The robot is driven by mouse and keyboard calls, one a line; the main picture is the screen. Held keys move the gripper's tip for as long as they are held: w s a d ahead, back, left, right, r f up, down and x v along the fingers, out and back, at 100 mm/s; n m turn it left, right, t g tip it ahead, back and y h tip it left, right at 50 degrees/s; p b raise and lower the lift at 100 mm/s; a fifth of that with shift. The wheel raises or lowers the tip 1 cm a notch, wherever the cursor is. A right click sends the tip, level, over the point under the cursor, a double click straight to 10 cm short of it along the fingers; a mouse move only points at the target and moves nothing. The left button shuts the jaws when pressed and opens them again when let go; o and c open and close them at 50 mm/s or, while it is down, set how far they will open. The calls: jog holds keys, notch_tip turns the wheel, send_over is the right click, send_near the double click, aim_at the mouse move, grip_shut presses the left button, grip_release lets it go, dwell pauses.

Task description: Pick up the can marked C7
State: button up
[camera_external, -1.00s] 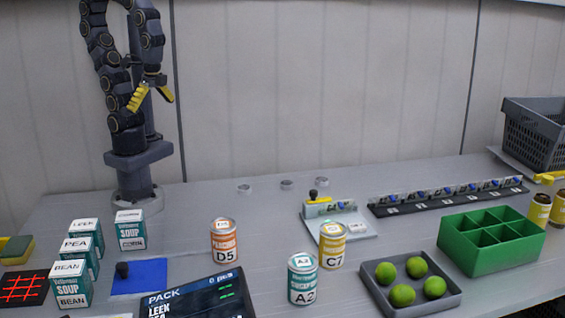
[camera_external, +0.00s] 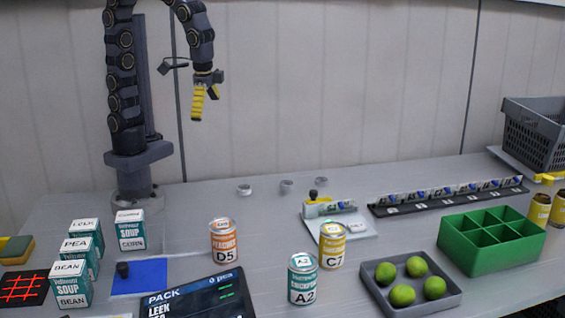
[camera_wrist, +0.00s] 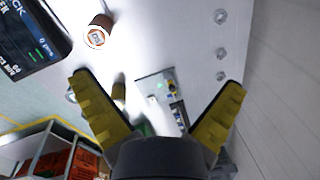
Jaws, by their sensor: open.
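The can marked C7 (camera_external: 332,246) has a yellow label and stands upright on the table, just behind and right of the teal can marked A2 (camera_external: 303,279). The orange can marked D5 (camera_external: 224,241) stands to their left. My gripper (camera_external: 197,108), with yellow fingers, is raised high above the back left of the table, far from C7. In the wrist view its open fingers (camera_wrist: 160,112) spread with nothing between them. A yellowish can (camera_wrist: 119,92), partly hidden by the left finger, shows there; its marking is unreadable.
Soup boxes (camera_external: 85,238) and a blue mat (camera_external: 139,277) lie at left. A dark PACK screen (camera_external: 196,300) stands in front. A grey tray of limes (camera_external: 446,298) and a green divided box (camera_external: 491,250) are right of C7. A small device (camera_external: 338,215) sits behind it.

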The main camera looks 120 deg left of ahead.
jog(key=w+a+f+n+t+y, duration=0.1)
jog(key=w+f+n, duration=0.15)
jog(key=w, duration=0.65)
jog(key=w+f+n, duration=0.2)
jog(key=w+f, duration=0.2)
jog(key=w, duration=0.5)
jog(key=n+t+y, duration=0.2)
jog(key=n, duration=0.3)
send_over(334, 238)
jog(key=s, duration=0.3)
notch_tip(334, 238, down, 13)
jog(key=shift+w+r, duration=0.15)
jog(key=shift+w+a+f, duration=0.2)
jog(key=shift+f, duration=0.45)
jog(key=x, duration=0.7)
jog(key=shift+s, duration=0.1)
jog(key=c, duration=1.1)
